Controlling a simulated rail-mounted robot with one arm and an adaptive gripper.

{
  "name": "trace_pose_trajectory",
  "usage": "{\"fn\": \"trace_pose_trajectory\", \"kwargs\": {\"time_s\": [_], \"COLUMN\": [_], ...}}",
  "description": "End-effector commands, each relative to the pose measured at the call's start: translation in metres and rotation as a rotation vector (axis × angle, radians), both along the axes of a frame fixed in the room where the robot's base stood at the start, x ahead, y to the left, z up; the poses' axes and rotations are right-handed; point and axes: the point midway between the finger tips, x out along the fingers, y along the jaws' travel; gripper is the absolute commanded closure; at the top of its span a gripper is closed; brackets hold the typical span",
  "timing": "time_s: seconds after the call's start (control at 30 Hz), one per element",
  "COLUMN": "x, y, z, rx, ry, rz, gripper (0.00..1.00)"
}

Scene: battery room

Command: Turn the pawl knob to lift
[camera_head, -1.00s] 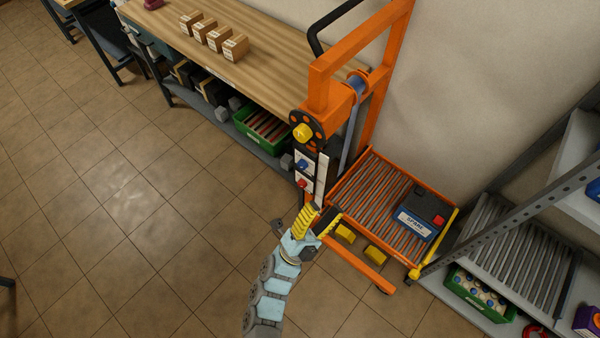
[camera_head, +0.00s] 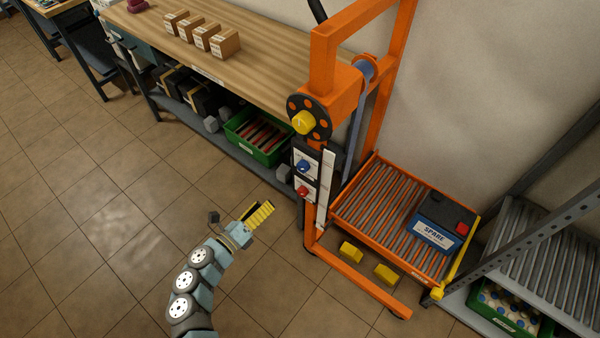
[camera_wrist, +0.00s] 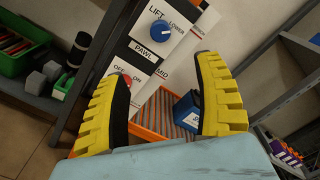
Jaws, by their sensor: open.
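The blue pawl knob (camera_head: 304,165) sits on a white plate on the front of the orange lift's post. In the wrist view the blue knob (camera_wrist: 160,31) is near the top, between the words LIFT and LOWER, with PAWL below it; its white pointer mark is too small to read surely. The red OFF/ON knob (camera_head: 303,190) is below it. My gripper (camera_head: 262,212) is in front and to the left of the post, apart from it. In the wrist view my gripper (camera_wrist: 160,85) has its yellow fingers spread wide, with nothing held between them.
The orange lift's roller platform (camera_head: 372,200) carries a blue SPARE battery (camera_head: 440,220). A black wheel with a yellow hub (camera_head: 306,121) is above the panel. A wooden bench (camera_head: 240,68) stands at the left, a grey shelf (camera_head: 535,250) at the right.

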Motion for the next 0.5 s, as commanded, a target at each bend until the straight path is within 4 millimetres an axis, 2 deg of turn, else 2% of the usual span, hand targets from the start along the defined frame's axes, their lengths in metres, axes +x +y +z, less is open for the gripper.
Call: {"fn": "trace_pose_trajectory", "kwargs": {"time_s": [0.17, 0.5], "x": [0.011, 0.054], "y": [-0.007, -0.041], "z": [0.001, 0.001], "rx": [0.006, 0.003], "ry": [-0.003, -0.003], "rz": [0.0, 0.002], "gripper": [0.31, 0.31]}}
